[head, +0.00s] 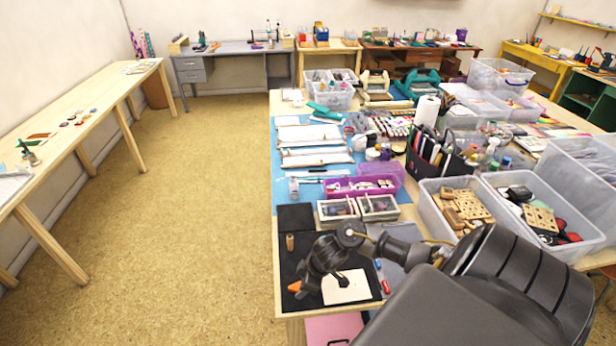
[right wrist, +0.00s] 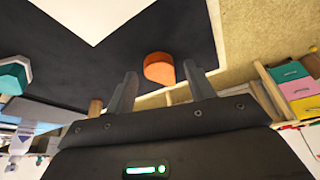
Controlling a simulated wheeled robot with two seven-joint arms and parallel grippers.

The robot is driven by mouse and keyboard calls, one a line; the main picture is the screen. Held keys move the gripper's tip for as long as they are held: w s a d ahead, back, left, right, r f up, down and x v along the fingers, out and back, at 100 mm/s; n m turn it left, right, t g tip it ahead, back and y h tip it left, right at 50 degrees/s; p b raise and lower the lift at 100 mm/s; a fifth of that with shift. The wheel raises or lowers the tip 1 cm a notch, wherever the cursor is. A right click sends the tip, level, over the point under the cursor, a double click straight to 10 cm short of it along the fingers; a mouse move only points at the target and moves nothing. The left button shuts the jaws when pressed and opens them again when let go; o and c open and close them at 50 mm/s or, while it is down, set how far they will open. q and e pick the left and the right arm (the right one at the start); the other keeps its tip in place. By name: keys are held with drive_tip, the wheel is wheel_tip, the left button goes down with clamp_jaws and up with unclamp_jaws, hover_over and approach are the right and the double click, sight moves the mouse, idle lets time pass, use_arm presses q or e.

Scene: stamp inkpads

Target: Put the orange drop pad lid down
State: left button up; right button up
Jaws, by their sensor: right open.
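In the right wrist view the orange piece (right wrist: 159,66) shows between and just beyond the two fingertips, with a gap on each side. My right gripper (head: 304,288) is open, low over the mat; it also shows in the right wrist view (right wrist: 160,74). Whether the lid lies on the mat or on a pad cannot be told. My left gripper is not in view.
A white card (head: 345,288) lies on the mat right of the gripper. A wooden stamp (head: 290,242) stands behind it. Small ink pieces, red (head: 385,286) among them, lie by the mat's right edge. Clear-lidded boxes (head: 338,211) stand behind. The table's left edge is close.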

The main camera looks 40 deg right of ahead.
drive_tip(key=p+v, duration=0.1)
drive_tip(key=v, duration=1.1)
drive_tip(key=shift+p, duration=0.35)
drive_tip(key=shift+f, duration=0.15)
